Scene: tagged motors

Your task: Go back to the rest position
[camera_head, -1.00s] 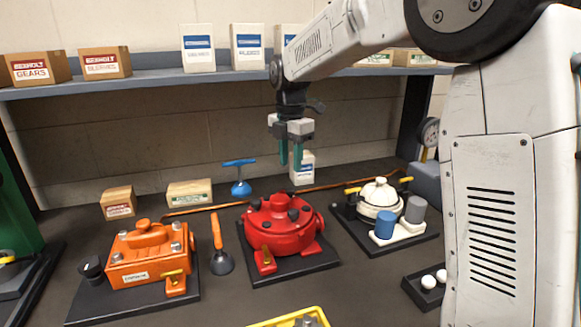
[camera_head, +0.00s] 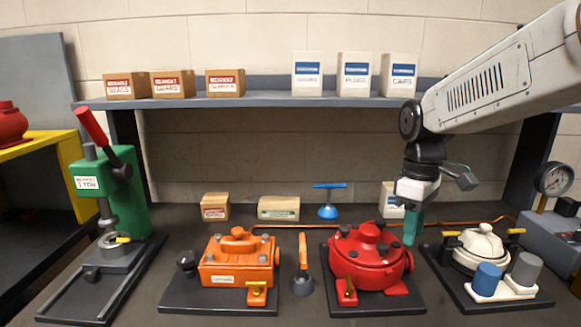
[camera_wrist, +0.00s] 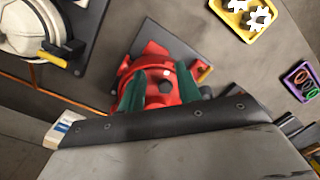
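My gripper (camera_head: 408,238) hangs fingers-down above the back right of the red motor (camera_head: 368,258) in the head view. In the wrist view, its two green fingers (camera_wrist: 159,80) are apart, with the red motor (camera_wrist: 158,88) seen beyond and between them. Nothing shows held in the fingers. An orange motor (camera_head: 236,262) sits on a dark plate to the left. A white motor (camera_head: 478,247) sits on a dark plate to the right, and part of it shows in the wrist view (camera_wrist: 25,28).
A green press (camera_head: 122,195) with a red lever stands at the left. A shelf (camera_head: 255,100) behind carries several boxes. A blue-handled tool (camera_head: 328,203) and an orange-handled tool (camera_head: 303,268) stand between. A pressure gauge (camera_head: 553,179) is at the right.

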